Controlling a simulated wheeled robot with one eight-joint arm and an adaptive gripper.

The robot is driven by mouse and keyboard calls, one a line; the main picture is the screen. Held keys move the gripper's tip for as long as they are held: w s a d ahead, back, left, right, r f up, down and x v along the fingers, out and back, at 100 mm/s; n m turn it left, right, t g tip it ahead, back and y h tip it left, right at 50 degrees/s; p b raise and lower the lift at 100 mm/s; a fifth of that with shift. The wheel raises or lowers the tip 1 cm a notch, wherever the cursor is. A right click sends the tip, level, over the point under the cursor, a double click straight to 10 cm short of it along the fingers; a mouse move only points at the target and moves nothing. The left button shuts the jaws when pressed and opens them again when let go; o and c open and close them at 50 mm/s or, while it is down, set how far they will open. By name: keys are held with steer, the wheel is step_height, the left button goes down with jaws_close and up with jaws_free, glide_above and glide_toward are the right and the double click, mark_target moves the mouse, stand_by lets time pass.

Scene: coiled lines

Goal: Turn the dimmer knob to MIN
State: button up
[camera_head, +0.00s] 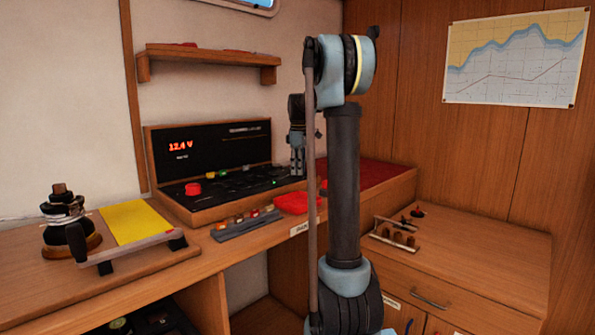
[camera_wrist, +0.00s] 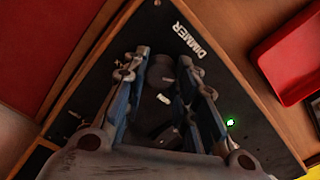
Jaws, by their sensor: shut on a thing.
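The black dimmer knob (camera_wrist: 161,72) sits on the dark panel (camera_wrist: 158,18) in the wrist view, below the white DIMMER label (camera_wrist: 188,41). My gripper (camera_wrist: 161,76) has one finger on each side of the knob and is shut on it. A small white mark (camera_wrist: 162,99) lies between the fingers, too blurred to read surely. The knob's pointer direction is not clear. In the head view my gripper (camera_head: 298,174) reaches down at the right end of the panel (camera_head: 213,152), and the knob is hidden there.
A green light (camera_wrist: 230,123) glows right of my fingers. A red tray (camera_wrist: 290,58) lies beside the panel.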

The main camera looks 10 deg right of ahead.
steer(key=shift+w, duration=0.1)
steer(key=o, duration=1.1)
step_height(320, 180, up, 12)
steer(key=shift+f, duration=0.1)
